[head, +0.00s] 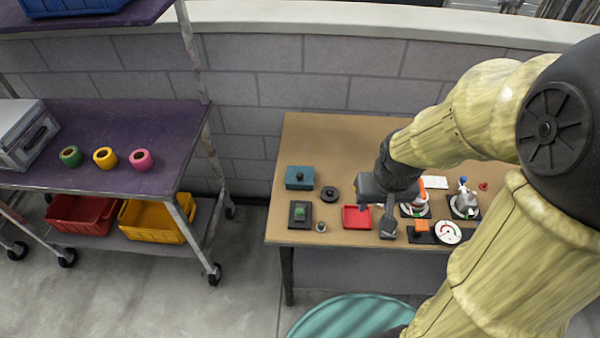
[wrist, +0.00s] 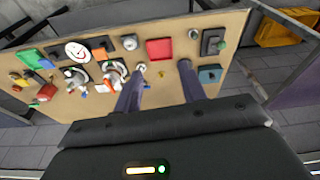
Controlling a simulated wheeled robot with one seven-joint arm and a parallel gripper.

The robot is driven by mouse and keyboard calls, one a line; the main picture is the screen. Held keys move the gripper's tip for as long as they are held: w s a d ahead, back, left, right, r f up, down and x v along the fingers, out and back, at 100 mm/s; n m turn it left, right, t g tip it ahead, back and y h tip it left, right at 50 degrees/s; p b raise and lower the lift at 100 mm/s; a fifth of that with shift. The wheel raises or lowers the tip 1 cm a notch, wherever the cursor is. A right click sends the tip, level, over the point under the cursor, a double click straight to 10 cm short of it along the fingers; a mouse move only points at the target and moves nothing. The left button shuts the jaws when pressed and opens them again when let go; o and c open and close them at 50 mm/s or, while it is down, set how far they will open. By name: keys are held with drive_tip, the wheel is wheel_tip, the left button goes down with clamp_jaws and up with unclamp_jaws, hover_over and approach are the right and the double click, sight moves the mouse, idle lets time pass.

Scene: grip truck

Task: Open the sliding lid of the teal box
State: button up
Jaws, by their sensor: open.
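The teal box (head: 296,180) sits at the left part of the brown table, with a small dark knob on its top. It also shows in the wrist view (wrist: 209,75), right of my fingers. Its lid looks closed, but the seam is too small to make out. My gripper (head: 377,214) is open and empty above the table, to the right of the box and apart from it. In the wrist view my two fingers (wrist: 162,68) stand spread, with bare table between their tips.
On the table (head: 330,135) are a black disc (head: 329,193), a dark box with a green button (head: 300,214), a red tray (head: 357,217), and several fixtures to the right. The table behind the teal box is clear. A purple-shelved cart (head: 120,135) stands left.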

drive_tip(key=w+a+n+g+b, duration=0.15)
drive_tip(key=w+a+n, duration=0.5)
drive_tip(key=w, duration=0.75)
drive_tip(key=n+g+b, duration=0.1)
drive_tip(key=n+b, duration=0.1)
drive_tip(key=n, duration=0.1)
hover_over(299, 173)
wheel_tip(299, 173, down, 4)
drive_tip(key=shift+s+r, duration=0.1)
drive_tip(key=shift+r, duration=0.1)
drive_tip(key=shift+f, duration=0.15)
wheel_tip(299, 173, down, 17)
drive_tip(key=shift+f+p, duration=0.1)
drive_tip(key=shift+p, duration=0.95)
clamp_jaws()
